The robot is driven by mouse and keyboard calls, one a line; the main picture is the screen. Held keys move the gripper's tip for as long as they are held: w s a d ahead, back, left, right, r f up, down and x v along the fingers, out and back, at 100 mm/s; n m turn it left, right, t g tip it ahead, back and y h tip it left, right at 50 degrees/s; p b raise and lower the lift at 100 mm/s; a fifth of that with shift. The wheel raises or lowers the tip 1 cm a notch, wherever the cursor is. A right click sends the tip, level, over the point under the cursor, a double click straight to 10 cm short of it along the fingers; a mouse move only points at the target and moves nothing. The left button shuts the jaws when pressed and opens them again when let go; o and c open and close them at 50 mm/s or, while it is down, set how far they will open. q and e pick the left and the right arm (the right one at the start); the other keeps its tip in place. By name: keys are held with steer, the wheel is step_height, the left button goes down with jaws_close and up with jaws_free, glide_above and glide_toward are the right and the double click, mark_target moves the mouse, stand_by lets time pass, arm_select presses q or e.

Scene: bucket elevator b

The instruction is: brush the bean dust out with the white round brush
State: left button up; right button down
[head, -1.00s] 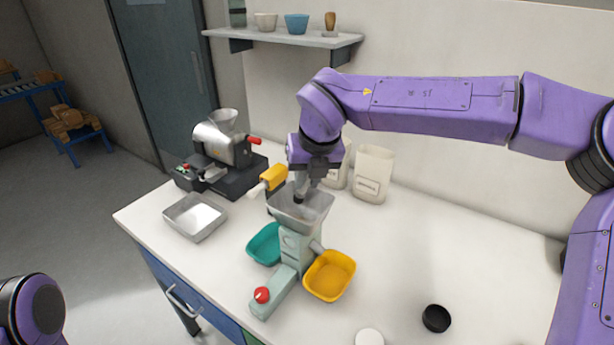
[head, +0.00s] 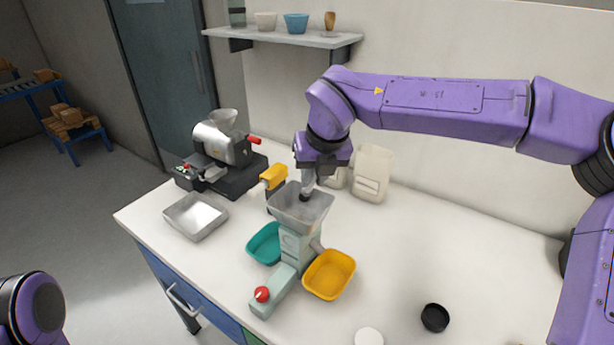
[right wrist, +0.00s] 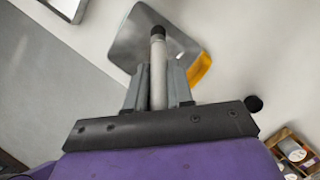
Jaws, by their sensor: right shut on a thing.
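My right gripper (head: 312,178) is shut on the white round brush (right wrist: 158,72), a pale rod with a black end. It points down over the grey metal hopper (head: 318,211) on top of the pale green bucket elevator (head: 297,250). In the head view the black end appears at the hopper's mouth; I cannot tell whether it touches the inside. In the right wrist view the brush stands between both fingers, with the hopper (right wrist: 130,48) behind its end. Bean dust cannot be made out. My left gripper is out of view.
A teal tray (head: 263,243) and a yellow tray (head: 330,275) flank the elevator. A metal pan (head: 195,216), a grinder (head: 222,150), a yellow-headed object (head: 273,175) and a pale bag (head: 371,174) stand around it. A black cup (head: 435,318) lies front right.

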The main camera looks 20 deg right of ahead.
steer(key=shift+s+a, duration=0.15)
steer(key=shift+r, duration=0.3)
steer(key=shift+d, duration=0.25)
steer(key=shift+s+d, duration=0.25)
steer(key=shift+s, duration=0.1)
steer(key=shift+s+a+b, duration=0.45)
steer(key=shift+s+a, duration=0.35)
steer(key=shift+a, duration=0.3)
steer(key=shift+w+d+r+p, duration=0.3)
steer(key=shift+w+d+p, duration=0.35)
steer(key=shift+d+p, duration=0.2)
steer(key=shift+w+d, duration=0.2)
steer(key=shift+d, duration=0.1)
steer(key=shift+f, duration=0.15)
steer(key=s+a+b, duration=0.1)
steer(key=s+a, duration=0.1)
steer(key=a, duration=0.1)
steer(key=shift+s, duration=0.15)
